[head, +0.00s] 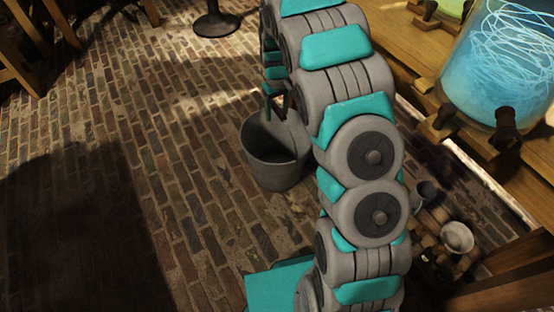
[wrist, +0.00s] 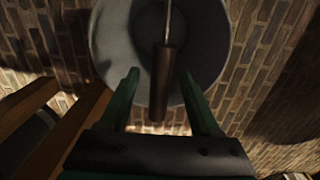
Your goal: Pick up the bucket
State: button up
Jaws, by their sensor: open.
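The grey metal bucket (head: 275,172) stands upright on the brick floor, left of my arm in the head view. My gripper (head: 277,104) is over the bucket's opening, and my arm hides part of the rim. In the wrist view the bucket (wrist: 213,40) shows from above, with its wire handle and dark handle grip (wrist: 162,82) across it. The open fingers of my gripper (wrist: 160,73) are on either side of the handle grip in the picture. I cannot tell how far the grip is from the fingers in depth.
A wooden bench (head: 410,50) on the right carries a glowing blue jar (head: 500,70). Small pots, including a pale bowl (head: 457,236), are below it. A dark round stand base (head: 215,24) is at the back. The brick floor left of the bucket is clear.

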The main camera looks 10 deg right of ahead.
dwell(0.3)
grip_shut()
dwell(0.4)
dwell(0.9)
